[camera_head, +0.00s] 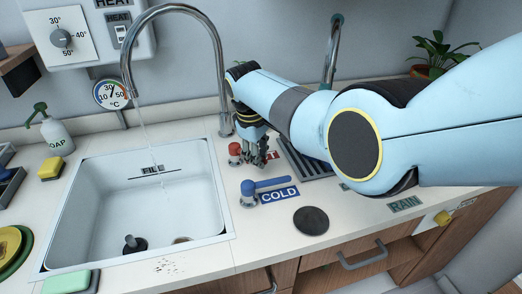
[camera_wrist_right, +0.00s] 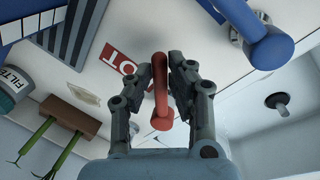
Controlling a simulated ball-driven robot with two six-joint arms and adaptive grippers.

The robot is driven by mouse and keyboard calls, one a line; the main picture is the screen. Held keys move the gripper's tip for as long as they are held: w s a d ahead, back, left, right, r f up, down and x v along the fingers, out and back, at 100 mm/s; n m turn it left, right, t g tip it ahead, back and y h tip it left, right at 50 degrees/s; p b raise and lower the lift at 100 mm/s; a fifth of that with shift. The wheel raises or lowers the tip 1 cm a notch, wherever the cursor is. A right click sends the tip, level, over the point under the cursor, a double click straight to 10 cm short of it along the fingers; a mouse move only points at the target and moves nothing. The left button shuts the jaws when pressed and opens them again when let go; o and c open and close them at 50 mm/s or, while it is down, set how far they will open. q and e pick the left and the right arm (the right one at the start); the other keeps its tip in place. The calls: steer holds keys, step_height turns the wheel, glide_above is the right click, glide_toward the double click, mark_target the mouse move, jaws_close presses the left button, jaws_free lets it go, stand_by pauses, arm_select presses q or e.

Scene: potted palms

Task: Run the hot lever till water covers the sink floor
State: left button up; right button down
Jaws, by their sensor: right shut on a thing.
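The red hot lever (camera_head: 235,149) stands on the counter right of the sink, partly hidden behind my right gripper (camera_head: 259,152). In the right wrist view the red handle (camera_wrist_right: 161,95) lies between the two fingers of my right gripper (camera_wrist_right: 165,68), which are shut on it. A thin stream of water (camera_head: 148,125) falls from the curved faucet (camera_head: 207,24) into the white sink (camera_head: 100,185). A FILL mark (camera_head: 153,170) is on the sink's back wall. A dark stopper with a knob (camera_head: 131,243) stands on the sink floor. My left gripper is out of view.
The blue cold lever (camera_head: 268,185) is just in front of the red one, beside a COLD label (camera_head: 280,195). A dark round disc (camera_head: 311,220) lies on the counter. A temperature dial (camera_head: 112,94) and soap bottle (camera_head: 55,132) are behind and left of the sink.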

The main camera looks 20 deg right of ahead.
steer(key=shift+s+a+r+m, duration=0.1)
steer(key=shift+s+a+m, duration=0.15)
steer(key=shift+a+m, duration=0.45)
steer(key=shift+d, duration=0.1)
steer(key=c, duration=1.2)
jaws_free()
steer(key=r, duration=0.4)
steer(key=a+r, duration=0.1)
steer(key=r, duration=0.2)
steer(key=s+a+r, duration=0.1)
steer(key=r, duration=0.3)
steer(key=shift+r, duration=0.35)
